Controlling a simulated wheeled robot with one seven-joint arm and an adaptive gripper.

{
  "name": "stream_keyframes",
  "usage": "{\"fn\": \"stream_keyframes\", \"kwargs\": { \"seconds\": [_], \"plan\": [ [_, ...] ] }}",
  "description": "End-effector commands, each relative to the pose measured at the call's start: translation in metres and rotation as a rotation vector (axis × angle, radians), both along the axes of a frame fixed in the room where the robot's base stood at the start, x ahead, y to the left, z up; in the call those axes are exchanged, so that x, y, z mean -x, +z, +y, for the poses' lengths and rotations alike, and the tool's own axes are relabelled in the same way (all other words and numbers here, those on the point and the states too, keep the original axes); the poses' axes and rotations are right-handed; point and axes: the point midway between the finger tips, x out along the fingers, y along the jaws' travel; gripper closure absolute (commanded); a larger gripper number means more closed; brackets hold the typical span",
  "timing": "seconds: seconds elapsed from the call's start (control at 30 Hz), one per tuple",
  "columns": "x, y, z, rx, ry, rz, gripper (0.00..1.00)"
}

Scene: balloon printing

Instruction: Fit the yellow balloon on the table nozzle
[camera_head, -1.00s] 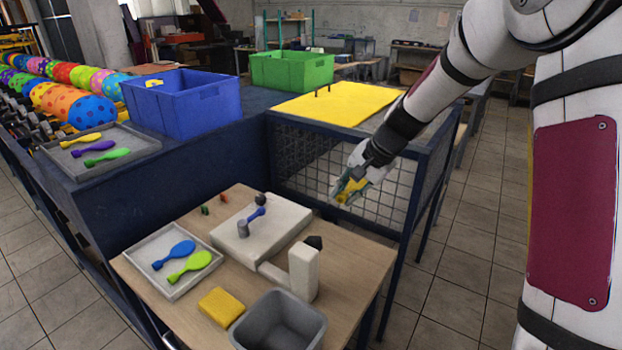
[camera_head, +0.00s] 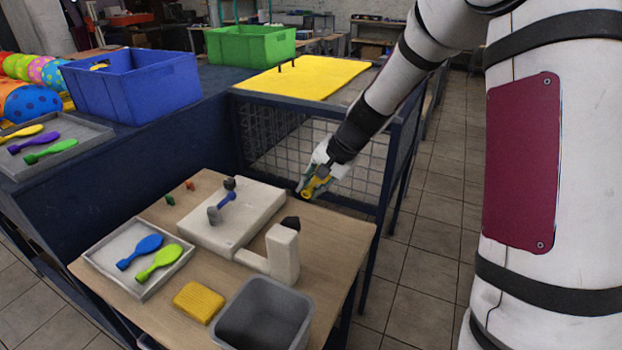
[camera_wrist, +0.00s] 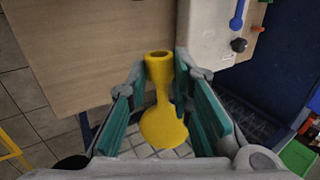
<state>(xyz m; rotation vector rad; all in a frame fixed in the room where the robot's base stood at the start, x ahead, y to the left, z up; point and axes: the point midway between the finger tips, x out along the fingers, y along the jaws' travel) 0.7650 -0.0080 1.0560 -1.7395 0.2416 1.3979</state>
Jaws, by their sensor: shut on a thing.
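The yellow balloon (camera_wrist: 163,122) is between the teal-padded fingers of my gripper (camera_wrist: 161,75), which is shut on it. Its open neck points away from the wrist, toward the table, and its round end is nearer the palm. In the head view, my gripper (camera_head: 312,187) holds the balloon (camera_head: 316,186) above the table's far right edge. The white stand (camera_head: 283,255) has a post with a black tip (camera_head: 290,222), apart from the balloon. A grey cylinder with a blue lever (camera_head: 222,208) sits on the white block (camera_head: 243,222). I cannot tell which fitting is the nozzle.
A tray (camera_head: 107,263) holds a blue and a green balloon. A yellow sponge (camera_head: 199,302) and a grey bin (camera_head: 262,311) stand at the table's front. A mesh-sided bench (camera_head: 250,95) rises behind. Bare wood (camera_head: 335,245) lies right of the post.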

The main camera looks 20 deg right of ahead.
Motion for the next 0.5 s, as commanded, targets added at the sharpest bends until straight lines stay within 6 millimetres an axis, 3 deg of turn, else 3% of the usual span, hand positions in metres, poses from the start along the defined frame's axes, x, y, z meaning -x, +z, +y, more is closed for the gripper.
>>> {"fn": "stream_keyframes", "kwargs": {
  "seconds": [0.4,0.5],
  "plan": [
    [0.000,-0.040,0.001,0.000,-0.001,0.000,0.89],
    [0.006,-0.041,0.006,-0.001,0.000,0.001,0.89]
  ]
}}
